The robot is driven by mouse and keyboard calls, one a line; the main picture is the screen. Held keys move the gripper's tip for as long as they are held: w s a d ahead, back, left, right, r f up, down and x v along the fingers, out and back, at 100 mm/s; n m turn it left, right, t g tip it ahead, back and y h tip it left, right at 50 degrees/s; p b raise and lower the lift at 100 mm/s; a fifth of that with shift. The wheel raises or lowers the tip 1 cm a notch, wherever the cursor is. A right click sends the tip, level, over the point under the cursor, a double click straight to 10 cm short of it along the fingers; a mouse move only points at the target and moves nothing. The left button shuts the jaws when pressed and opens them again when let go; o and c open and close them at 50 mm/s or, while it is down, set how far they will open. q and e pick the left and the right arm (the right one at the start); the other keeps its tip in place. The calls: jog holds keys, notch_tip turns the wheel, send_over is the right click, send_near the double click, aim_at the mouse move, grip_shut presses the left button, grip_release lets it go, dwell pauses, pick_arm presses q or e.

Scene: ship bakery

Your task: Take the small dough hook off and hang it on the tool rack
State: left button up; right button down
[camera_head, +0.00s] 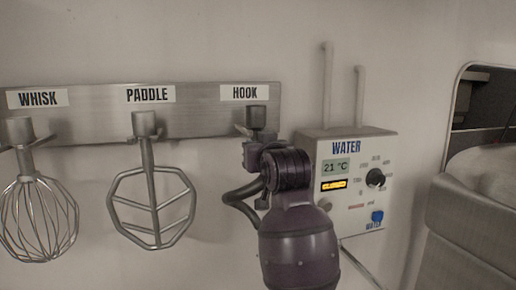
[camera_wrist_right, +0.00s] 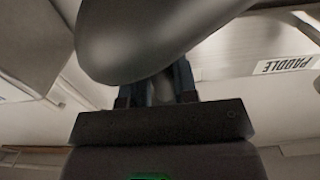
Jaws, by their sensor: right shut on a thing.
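The dough hook's grey metal collar (camera_head: 256,117) is at the tool rack (camera_head: 205,115), just below the HOOK label. My right gripper (camera_head: 253,152) is shut on the hook's shank under the collar. In the right wrist view the dough hook (camera_wrist_right: 150,35) is a large, smooth grey shape close to the camera, between the dark fingers of the right gripper (camera_wrist_right: 158,88). My left gripper is not in view.
A wire whisk (camera_head: 38,215) and a flat paddle (camera_head: 152,205) hang on the rack to the left. A water control box (camera_head: 350,180) is on the wall close right of my arm, with two pipes above it. A grey bulky unit (camera_head: 475,220) stands at far right.

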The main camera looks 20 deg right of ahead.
jog(key=shift+f, duration=0.15)
dwell(0.6)
jog(key=c, duration=0.8)
grip_release()
jog(key=shift+s, duration=0.1)
jog(key=shift+f, duration=0.15)
